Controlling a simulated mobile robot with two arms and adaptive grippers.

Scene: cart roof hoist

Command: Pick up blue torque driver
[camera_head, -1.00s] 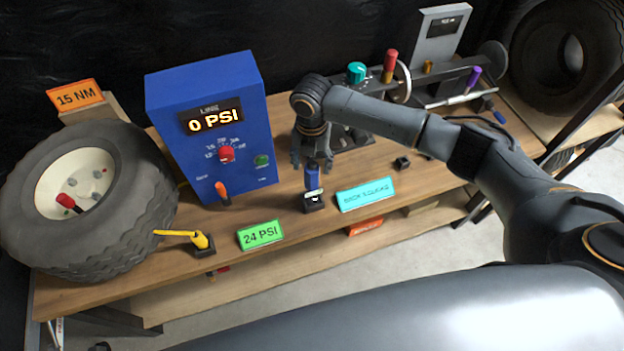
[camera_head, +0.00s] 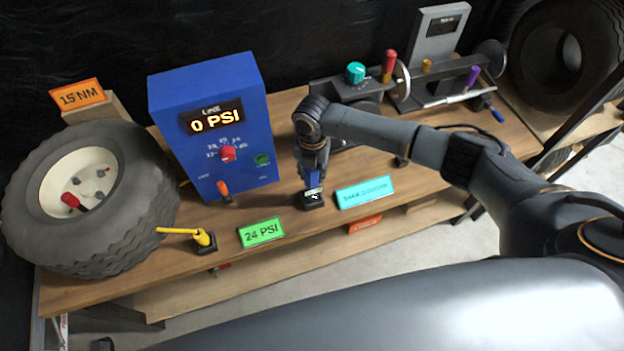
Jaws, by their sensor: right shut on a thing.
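The blue torque driver (camera_head: 314,180) stands upright in a small black holder (camera_head: 312,201) on the wooden bench. Only its blue lower part with a pale band shows, since the gripper covers its top. My right gripper (camera_head: 313,172) points down from above and is shut on the driver. The driver's lower end is still at the holder. My left gripper is not in view.
A blue pressure box (camera_head: 215,130) reading 0 PSI stands left of my gripper. A cyan sign (camera_head: 365,192) and a green 24 PSI sign (camera_head: 261,233) are at the bench's front edge. A yellow tool (camera_head: 203,238) and a tyre (camera_head: 130,225) are further left.

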